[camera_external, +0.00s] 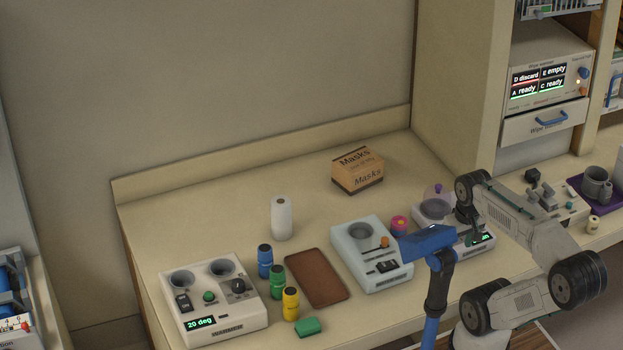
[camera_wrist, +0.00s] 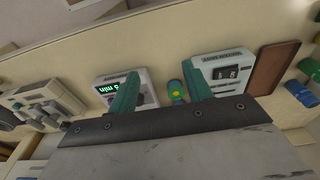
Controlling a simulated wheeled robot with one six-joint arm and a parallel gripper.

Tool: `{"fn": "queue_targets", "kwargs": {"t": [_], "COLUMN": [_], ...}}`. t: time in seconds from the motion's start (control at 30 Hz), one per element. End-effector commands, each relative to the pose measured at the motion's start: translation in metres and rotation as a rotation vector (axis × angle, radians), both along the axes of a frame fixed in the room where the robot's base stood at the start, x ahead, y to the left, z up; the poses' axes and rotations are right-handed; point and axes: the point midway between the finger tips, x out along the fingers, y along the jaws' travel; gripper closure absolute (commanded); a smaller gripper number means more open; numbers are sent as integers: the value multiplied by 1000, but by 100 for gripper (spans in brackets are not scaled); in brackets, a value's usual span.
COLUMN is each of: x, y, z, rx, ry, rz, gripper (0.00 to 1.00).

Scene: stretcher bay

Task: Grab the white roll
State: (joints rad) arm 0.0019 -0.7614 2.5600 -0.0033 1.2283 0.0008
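The white roll (camera_external: 281,218) stands upright on the counter in the external view, left of centre, behind the brown tray and the blue bottle. My gripper (camera_external: 475,236) is well to the right of it, above the device at the right end of the counter. In the wrist view my two green fingers (camera_wrist: 160,84) are wide apart with nothing held between them. The white roll is not seen in the wrist view.
A brown tray (camera_external: 316,278) and blue (camera_external: 265,261), green (camera_external: 277,282) and yellow (camera_external: 291,304) bottles are in front of the roll. A pale device (camera_external: 372,262) and a pink container (camera_external: 399,224) stand between roll and gripper. A masks box (camera_external: 357,171) is behind.

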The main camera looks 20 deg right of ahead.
Motion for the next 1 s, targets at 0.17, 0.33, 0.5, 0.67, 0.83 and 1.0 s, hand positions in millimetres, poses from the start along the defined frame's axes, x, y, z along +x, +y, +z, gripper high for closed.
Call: {"fn": "queue_targets", "kwargs": {"t": [0.17, 0.33, 0.5, 0.67, 0.83, 1.0], "x": [0, 0, 26, 105, 203, 284], "y": [0, 0, 9, 43, 103, 175], "z": [0, 0, 0, -1, -7, -20], "rx": [0, 0, 12, 52, 108, 158], "ry": [0, 0, -46, -203, -419, -632], "rz": [0, 0, 35, 129, 229, 303], "gripper": [19, 19, 19, 19, 19, 19]}}
